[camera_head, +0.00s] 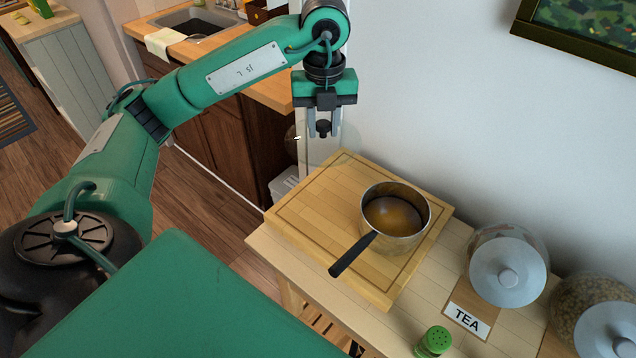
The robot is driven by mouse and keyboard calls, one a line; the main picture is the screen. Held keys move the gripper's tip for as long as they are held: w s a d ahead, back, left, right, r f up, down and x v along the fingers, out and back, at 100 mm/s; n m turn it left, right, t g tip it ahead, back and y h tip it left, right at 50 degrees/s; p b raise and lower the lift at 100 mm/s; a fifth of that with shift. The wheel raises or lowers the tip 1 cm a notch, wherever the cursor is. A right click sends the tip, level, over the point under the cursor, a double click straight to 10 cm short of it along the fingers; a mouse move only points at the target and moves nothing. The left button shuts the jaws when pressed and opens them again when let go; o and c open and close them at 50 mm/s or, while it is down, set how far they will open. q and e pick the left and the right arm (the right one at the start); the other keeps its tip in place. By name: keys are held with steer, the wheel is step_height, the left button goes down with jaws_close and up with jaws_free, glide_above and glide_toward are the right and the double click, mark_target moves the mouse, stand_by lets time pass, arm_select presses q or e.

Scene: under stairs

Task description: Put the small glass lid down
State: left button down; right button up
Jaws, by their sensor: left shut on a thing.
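My left gripper (323,130) points down near the wall, shut on the black knob of the small glass lid (319,147). The lid's clear glass is faint against the wall and the floor. It hangs beyond the far left edge of the wooden board (306,213) in the picture; its exact height is hard to tell. A steel saucepan (417,232) stands uncovered on the board with a brown-orange content, its black handle toward the lower left. My right gripper is out of view.
The board lies on a light wooden table (444,275). Right of it are glass jars with pale lids (508,268), a TEA label (466,319) and a green-topped shaker (434,342). The board's left part is clear. A sink counter (268,91) stands behind my arm.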

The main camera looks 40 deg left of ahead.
arm_select(q)
step_height(320, 180, down, 14)
steer(key=shift+r+p, duration=0.1)
steer(key=shift+p, duration=0.9)
step_height(320, 180, down, 4)
steer(key=shift+f+p, duration=0.1)
steer(key=shift+p, duration=0.4)
steer(key=shift+f, duration=0.1)
steer(key=shift+f, duration=0.15)
steer(key=c, duration=1.1)
jaws_free()
